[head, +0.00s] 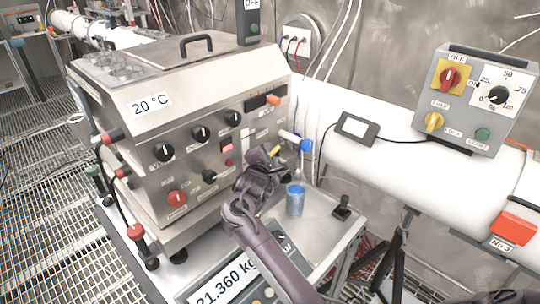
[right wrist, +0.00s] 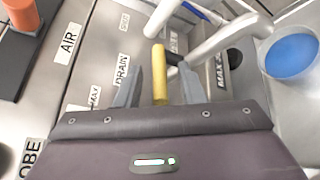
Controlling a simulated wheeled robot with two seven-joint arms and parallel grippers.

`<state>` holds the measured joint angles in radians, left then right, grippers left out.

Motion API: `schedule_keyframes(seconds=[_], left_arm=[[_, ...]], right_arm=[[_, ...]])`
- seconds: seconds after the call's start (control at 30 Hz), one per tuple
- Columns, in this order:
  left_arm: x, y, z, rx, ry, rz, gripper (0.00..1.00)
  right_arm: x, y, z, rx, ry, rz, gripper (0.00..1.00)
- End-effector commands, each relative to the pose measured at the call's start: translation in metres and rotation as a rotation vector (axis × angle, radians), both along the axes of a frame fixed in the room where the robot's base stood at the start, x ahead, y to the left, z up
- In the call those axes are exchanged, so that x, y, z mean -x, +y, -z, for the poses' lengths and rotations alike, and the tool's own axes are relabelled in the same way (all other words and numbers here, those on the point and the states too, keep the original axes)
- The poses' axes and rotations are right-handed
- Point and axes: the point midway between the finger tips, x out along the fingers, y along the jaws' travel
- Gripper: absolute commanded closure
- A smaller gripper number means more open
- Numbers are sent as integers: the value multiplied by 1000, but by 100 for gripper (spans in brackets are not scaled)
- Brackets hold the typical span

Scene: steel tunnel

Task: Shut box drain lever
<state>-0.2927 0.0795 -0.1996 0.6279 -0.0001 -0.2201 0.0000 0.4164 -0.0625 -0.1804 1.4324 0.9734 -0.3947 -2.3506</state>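The steel box (head: 190,130) marked 20 °C stands on a bench and has knobs on its front. The yellow drain lever (right wrist: 160,75) is beside the DRAIN label in the right wrist view. It lies lengthwise between the fingers of my right gripper (right wrist: 158,88), with a gap on each side. The fingers look open around it, not closed on it. In the head view my right gripper (head: 268,160) is at the lower right of the box front and hides most of the lever; a bit of yellow (head: 275,152) shows. My left gripper is not in view.
A blue-ended pipe fitting (head: 304,145) sticks out just right of the gripper. A blue-topped cup (head: 295,201) stands on the bench below it. A scale display (head: 228,284) and a small black joystick (head: 342,207) are nearby. A white pipe (head: 400,175) runs behind.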

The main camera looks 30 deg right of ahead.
Motion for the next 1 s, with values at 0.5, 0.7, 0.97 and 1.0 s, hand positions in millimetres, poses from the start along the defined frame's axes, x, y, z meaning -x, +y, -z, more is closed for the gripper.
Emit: schedule_keyframes(seconds=[0.5,0.7,0.97,1.0], left_arm=[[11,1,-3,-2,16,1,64],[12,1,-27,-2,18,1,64],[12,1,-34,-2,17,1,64],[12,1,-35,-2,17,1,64]], right_arm=[[0,0,-1,-1,3,9,100],[-4,2,-4,-4,7,92,100],[-7,4,0,-3,5,194,100],[-7,4,0,-2,3,201,100]])
